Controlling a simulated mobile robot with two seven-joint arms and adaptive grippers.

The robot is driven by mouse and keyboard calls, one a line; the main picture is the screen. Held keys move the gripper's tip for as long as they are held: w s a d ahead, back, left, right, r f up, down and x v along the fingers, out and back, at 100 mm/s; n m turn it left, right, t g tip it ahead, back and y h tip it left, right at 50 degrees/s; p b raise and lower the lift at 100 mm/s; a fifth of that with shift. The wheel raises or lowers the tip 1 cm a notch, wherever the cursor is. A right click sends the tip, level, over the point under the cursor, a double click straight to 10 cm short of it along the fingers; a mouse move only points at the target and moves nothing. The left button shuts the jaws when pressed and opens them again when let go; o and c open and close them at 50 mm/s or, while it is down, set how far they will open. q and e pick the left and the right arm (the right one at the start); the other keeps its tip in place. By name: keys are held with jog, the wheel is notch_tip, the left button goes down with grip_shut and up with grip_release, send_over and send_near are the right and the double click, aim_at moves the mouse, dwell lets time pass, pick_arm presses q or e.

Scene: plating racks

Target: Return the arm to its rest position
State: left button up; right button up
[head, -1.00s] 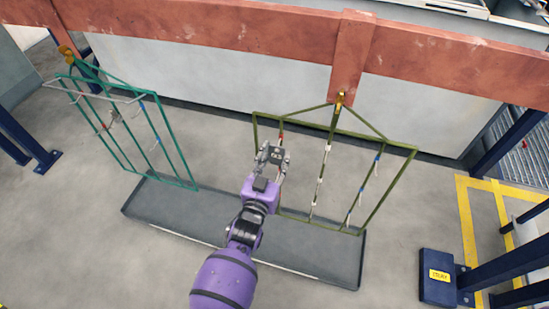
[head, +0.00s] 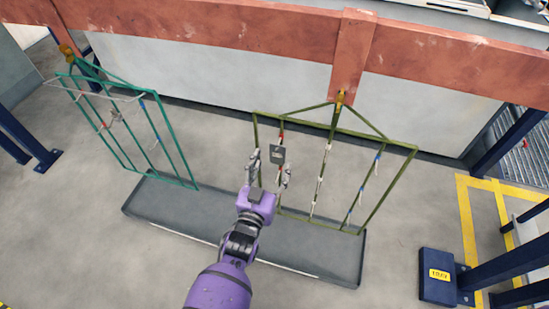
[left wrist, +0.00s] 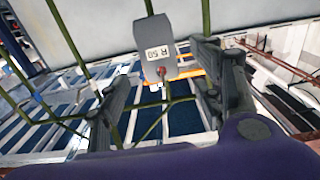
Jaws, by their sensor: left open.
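My left gripper (head: 268,173) is open and empty in the head view, just in front of the left side of the olive-green rack (head: 388,192). A small grey plate (head: 277,154) hangs on that rack, beyond the fingertips and apart from them. In the left wrist view the plate (left wrist: 158,48) carries a white label reading "R 50" and a red spot at its lower end. The two fingers (left wrist: 160,100) stand to either side below it. My right gripper is not in view.
A teal rack (head: 170,135) hangs at the left. Both hang from a red-brown beam (head: 230,28). A long grey tray (head: 330,262) lies on the floor beneath. Blue posts and a blue foot (head: 437,285) stand at the right. Open floor lies at the left front.

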pick_arm(q)
jog(key=s+a+f+n+g+y+p, duration=0.1)
jog(key=s+a+g+p, duration=0.2)
jog(key=s, duration=0.9)
jog(key=s+a+f+n+g+y+p, duration=0.1)
jog(key=s+a+p, duration=0.3)
jog(key=s+a, duration=0.6)
jog(key=s+a+f+n+g+y+p, duration=0.1)
jog(key=s+a+g+y+p, duration=0.2)
jog(key=s, duration=1.3)
jog(key=a+g+p, duration=0.1)
jog(key=a, duration=0.2)
jog(key=shift+a+f+g, duration=0.25)
jog(key=shift+a+g, duration=0.05)
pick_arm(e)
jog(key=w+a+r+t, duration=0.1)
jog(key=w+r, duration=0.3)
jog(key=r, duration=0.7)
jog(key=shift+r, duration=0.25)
pick_arm(q)
jog(key=shift+w, duration=0.1)
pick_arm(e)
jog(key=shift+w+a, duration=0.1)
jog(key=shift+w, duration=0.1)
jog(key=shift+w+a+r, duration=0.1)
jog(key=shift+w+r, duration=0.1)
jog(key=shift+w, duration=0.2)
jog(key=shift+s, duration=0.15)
